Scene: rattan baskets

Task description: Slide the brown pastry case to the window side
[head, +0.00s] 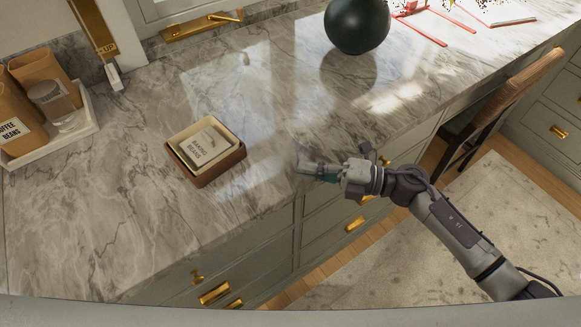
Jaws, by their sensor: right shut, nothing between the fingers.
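The brown pastry case (208,178) is a small open square box with a cream inside. It sits on the marble counter, left of the middle of the head view. A pale block with dark lettering (204,147) lies in it. My right gripper (301,164) is shut and empty, over the counter's front edge to the right of the case. A clear gap separates it from the case. My left gripper is not in view. No window shows directly; bright reflections lie on the counter.
A white tray (50,144) with brown canisters and a glass jar stands at the far left. A dark round vase (357,24) stands at the back, with red-edged papers (425,22) beyond. A wooden chair (505,95) is at the right. The counter around the case is clear.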

